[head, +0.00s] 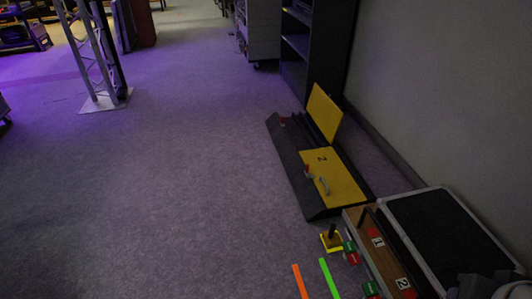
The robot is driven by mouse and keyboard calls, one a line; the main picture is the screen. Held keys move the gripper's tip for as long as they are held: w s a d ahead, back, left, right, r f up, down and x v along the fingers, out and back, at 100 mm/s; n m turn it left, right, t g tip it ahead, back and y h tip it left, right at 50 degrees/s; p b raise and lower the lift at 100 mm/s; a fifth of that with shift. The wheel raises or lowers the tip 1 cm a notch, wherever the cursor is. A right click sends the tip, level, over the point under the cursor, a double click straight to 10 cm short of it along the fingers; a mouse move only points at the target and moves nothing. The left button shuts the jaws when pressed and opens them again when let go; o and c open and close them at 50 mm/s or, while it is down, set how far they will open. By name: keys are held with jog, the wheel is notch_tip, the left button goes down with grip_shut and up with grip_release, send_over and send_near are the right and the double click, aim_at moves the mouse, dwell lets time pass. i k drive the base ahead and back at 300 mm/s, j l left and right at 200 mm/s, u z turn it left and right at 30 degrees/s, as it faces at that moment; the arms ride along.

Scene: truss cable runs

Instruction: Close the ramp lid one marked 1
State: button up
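A black cable ramp (292,167) lies on the carpet near the right wall, with two yellow lids. The far lid (323,114) stands open, tilted up on the wall side, and the dark channel beside it is exposed. No number is readable on it. The near lid (338,184), marked 2, lies flat and shut, with a pale handle (325,186) on it. Small red parts show on the ramp's left side, one by the open section (283,122) and one by lid 2 (308,171).
A yellow block (331,243) and orange and green strips (329,277) lie nearby. Carpet left of the ramp is clear.

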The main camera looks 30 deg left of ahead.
aim_at(328, 117)
jog(key=u, duration=0.9)
jog(key=i+j+z, duration=0.1)
jog(key=z, duration=0.4)
jog(key=i+j+z, duration=0.2)
jog(key=i+j, duration=0.15)
jog(key=i+j+z, duration=0.25)
jog(key=j, duration=0.25)
jog(key=i+j+z, duration=0.2)
jog(key=i+j, duration=0.15)
jog(key=j, duration=0.15)
jog(key=i+j, duration=0.2)
jog(key=j, duration=0.15)
jog(key=i+j, duration=0.15)
jog(key=j, duration=0.25)
jog(key=i+j, duration=0.2)
jog(key=j, duration=0.15)
jog(key=i+j, duration=0.2)
jog(key=j, duration=0.2)
jog(key=i+j+z, duration=0.1)
jog(key=j, duration=0.25)
jog(key=i+j, duration=0.25)
jog(key=j, duration=0.15)
jog(key=i+j, duration=0.15)
jog(key=j, duration=0.2)
